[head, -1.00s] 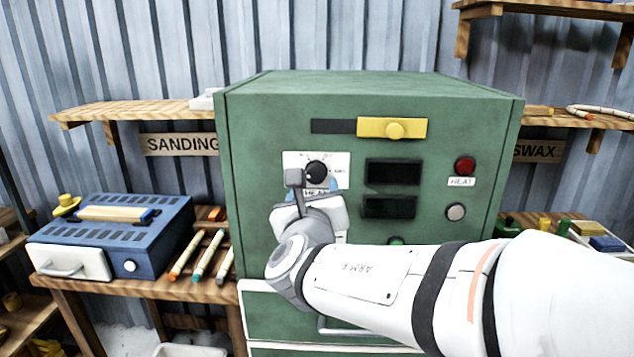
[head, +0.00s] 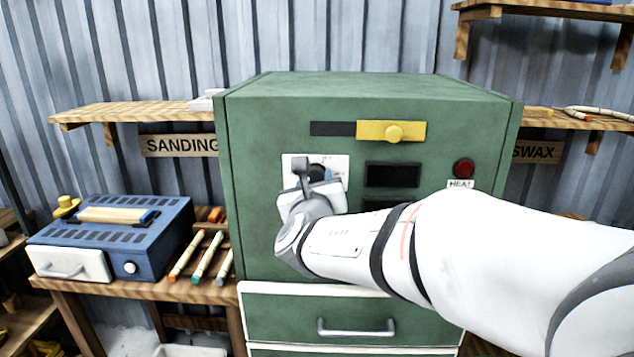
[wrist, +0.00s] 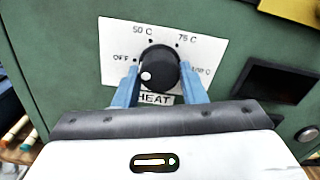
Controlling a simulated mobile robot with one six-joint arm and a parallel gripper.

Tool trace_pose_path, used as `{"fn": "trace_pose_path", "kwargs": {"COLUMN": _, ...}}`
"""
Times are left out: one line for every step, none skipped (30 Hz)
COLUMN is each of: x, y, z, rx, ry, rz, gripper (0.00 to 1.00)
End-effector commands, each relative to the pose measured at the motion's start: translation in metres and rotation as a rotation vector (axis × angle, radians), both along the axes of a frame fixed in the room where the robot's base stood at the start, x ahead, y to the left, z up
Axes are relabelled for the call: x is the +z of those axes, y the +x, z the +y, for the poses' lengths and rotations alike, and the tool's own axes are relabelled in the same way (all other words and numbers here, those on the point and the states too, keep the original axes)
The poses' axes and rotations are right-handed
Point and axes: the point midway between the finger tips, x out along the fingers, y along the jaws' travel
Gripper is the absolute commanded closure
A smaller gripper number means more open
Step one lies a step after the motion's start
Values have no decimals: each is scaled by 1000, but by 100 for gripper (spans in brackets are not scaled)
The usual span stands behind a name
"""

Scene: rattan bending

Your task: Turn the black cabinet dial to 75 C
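The black dial (wrist: 160,64) sits on a white plate marked OFF, 50 C, 75 C and a partly covered mark at the right, with HEAT below. Its white dot is at the dial's lower left, near OFF. In the head view, the dial (head: 317,168) is mostly hidden behind my gripper (head: 312,180). In the wrist view, my gripper (wrist: 160,82) is open, with one blue finger on each side of the dial's lower part. I cannot tell whether the fingers touch it.
The green cabinet (head: 260,220) also bears a yellow sliding latch (head: 375,131), dark displays (head: 392,175) and a red button (head: 464,168). A drawer (head: 290,312) is below. A blue machine (head: 150,250) and several coloured sticks (head: 208,255) are on the left bench.

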Motion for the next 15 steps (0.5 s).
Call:
{"fn": "trace_pose_path", "kwargs": {"x": 0, "y": 0, "z": 0, "rx": 0, "ry": 0, "rz": 0, "gripper": 67}}
{"fn": "trace_pose_path", "kwargs": {"x": 0, "y": 0, "z": 0, "rx": 0, "ry": 0, "rz": 0, "gripper": 69}}
{"fn": "trace_pose_path", "kwargs": {"x": 0, "y": 0, "z": 0, "rx": 0, "ry": 0, "rz": 0, "gripper": 73}}
{"fn": "trace_pose_path", "kwargs": {"x": 0, "y": 0, "z": 0, "rx": 0, "ry": 0, "rz": 0, "gripper": 75}}
{"fn": "trace_pose_path", "kwargs": {"x": 0, "y": 0, "z": 0, "rx": 0, "ry": 0, "rz": 0, "gripper": 77}}
{"fn": "trace_pose_path", "kwargs": {"x": 0, "y": 0, "z": 0, "rx": 0, "ry": 0, "rz": 0, "gripper": 81}}
{"fn": "trace_pose_path", "kwargs": {"x": 0, "y": 0, "z": 0, "rx": 1, "ry": 0, "rz": 0, "gripper": 83}}
{"fn": "trace_pose_path", "kwargs": {"x": 0, "y": 0, "z": 0, "rx": 1, "ry": 0, "rz": 0, "gripper": 86}}
{"fn": "trace_pose_path", "kwargs": {"x": 0, "y": 0, "z": -5, "rx": -1, "ry": 0, "rz": 0, "gripper": 88}}
{"fn": "trace_pose_path", "kwargs": {"x": 0, "y": 0, "z": -3, "rx": 0, "ry": -1, "rz": -1, "gripper": 88}}
{"fn": "trace_pose_path", "kwargs": {"x": 0, "y": 0, "z": -2, "rx": 0, "ry": 0, "rz": -1, "gripper": 88}}
{"fn": "trace_pose_path", "kwargs": {"x": 0, "y": 0, "z": -1, "rx": 0, "ry": 3, "rz": 0, "gripper": 88}}
{"fn": "trace_pose_path", "kwargs": {"x": -1, "y": 0, "z": -1, "rx": 0, "ry": 5, "rz": 0, "gripper": 88}}
{"fn": "trace_pose_path", "kwargs": {"x": -1, "y": 0, "z": 0, "rx": 0, "ry": 9, "rz": 0, "gripper": 88}}
{"fn": "trace_pose_path", "kwargs": {"x": -1, "y": 0, "z": 0, "rx": 0, "ry": 16, "rz": -2, "gripper": 88}}
